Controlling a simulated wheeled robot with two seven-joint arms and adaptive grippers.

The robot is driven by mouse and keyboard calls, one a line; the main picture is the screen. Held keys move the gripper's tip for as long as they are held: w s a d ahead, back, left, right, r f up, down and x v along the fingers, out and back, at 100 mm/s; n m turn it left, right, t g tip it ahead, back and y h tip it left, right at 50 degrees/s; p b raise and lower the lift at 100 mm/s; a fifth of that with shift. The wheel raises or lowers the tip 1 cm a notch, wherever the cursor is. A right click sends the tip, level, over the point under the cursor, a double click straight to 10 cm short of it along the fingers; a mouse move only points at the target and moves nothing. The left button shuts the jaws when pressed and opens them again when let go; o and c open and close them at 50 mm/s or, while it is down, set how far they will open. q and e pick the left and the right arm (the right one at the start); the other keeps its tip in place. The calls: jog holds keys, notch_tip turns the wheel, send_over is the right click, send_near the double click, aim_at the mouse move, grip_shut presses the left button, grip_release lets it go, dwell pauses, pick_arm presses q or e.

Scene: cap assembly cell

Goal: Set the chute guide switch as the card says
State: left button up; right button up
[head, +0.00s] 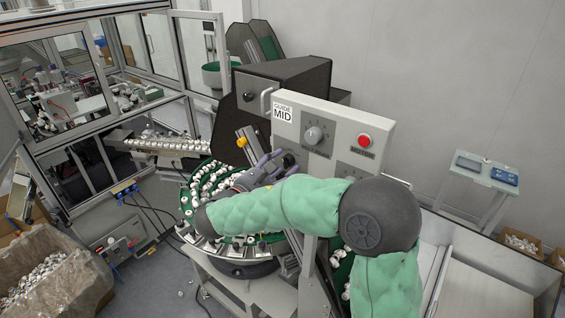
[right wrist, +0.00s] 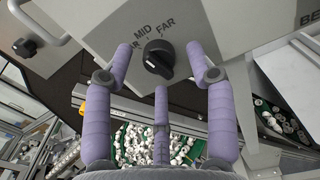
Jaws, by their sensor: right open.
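The card (head: 283,112) on the grey control panel (head: 345,112) reads GUIDE MID. In the right wrist view a black rotary switch (right wrist: 158,59) sits on a grey face with the labels MID and FAR above it and a third label partly cut off by a finger. I cannot tell for certain which label its pointer is at. My right gripper (head: 270,168) is open, low at the panel's left side. In the right wrist view its purple fingers stand on both sides of the switch, with a third finger below; nothing is held. The left gripper is not in view.
A larger grey knob (head: 314,135) and a red button (head: 364,140) are on the panel. A metal handle (head: 266,101) is beside the card. A round green bowl of white caps (head: 212,180) lies below my arm. A glazed machine frame stands at left.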

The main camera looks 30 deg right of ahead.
jog(key=shift+w+d, duration=0.2)
jog(key=shift+d, duration=0.3)
jog(key=shift+a, duration=0.1)
grip_shut()
jog(key=shift+f, duration=0.1)
jog(key=shift+f+m+b, duration=0.2)
jog(key=shift+m+b, duration=0.5)
jog(key=shift+b, duration=0.35)
jog(key=shift+r+m+b, duration=0.1)
jog(key=shift+m+b, duration=0.35)
jog(key=shift+m, duration=0.05)
